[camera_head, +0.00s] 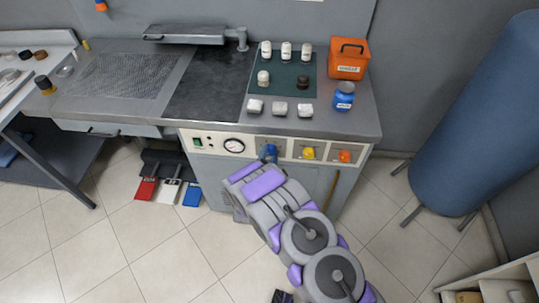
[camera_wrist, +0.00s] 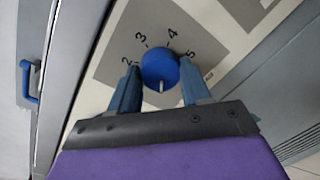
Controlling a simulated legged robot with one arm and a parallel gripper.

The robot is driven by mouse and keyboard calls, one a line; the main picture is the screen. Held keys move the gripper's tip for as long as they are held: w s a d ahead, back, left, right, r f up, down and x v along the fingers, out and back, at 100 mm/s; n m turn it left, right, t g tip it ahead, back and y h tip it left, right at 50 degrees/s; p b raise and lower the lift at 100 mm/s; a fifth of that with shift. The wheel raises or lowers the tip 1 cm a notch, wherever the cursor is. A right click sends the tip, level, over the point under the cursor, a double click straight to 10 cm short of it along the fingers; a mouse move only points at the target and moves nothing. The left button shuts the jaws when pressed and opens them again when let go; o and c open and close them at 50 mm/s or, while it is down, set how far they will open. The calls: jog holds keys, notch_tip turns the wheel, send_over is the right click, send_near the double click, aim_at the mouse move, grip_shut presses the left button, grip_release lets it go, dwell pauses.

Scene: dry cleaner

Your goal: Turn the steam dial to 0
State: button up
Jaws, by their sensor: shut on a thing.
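The blue dial (camera_wrist: 160,66) sits on a grey plate with the numbers 2, 3, 4 and 5 showing around its upper side. Its white pointer mark faces the bottom of the wrist view, toward my gripper's palm; any number there is hidden. My gripper (camera_wrist: 159,72) is shut on the blue dial, with one blue finger on each side. In the head view the blue dial (camera_head: 270,149) is the leftmost of three knobs on the panel front, and my arm reaches up to it from below. I cannot read a name label for it.
A yellow knob (camera_head: 308,153) and an orange knob (camera_head: 344,156) are to the right. A gauge (camera_head: 234,145) is to the left. Small jars, an orange box (camera_head: 348,59) and a blue jar (camera_head: 343,97) stand on the counter above. Coloured pedals (camera_head: 170,190) lie on the floor.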

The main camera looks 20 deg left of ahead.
jog(key=shift+s+a+f, duration=0.1)
jog(key=shift+s+f, duration=0.05)
jog(key=shift+f, duration=0.1)
jog(key=o, duration=1.1)
jog(key=shift+a, duration=0.2)
jog(key=shift+c, duration=0.2)
jog(key=shift+d, duration=0.15)
jog(key=shift+d+r, duration=0.1)
jog(key=shift+s+d, duration=0.1)
jog(key=shift+s, duration=0.15)
jog(key=s+d+p, duration=0.2)
jog(key=s+p, duration=0.2)
jog(key=s, duration=1.2)
jog(key=shift+s+d+r, duration=0.15)
jog(key=shift+d+r, duration=0.05)
jog(key=shift+r, duration=0.05)
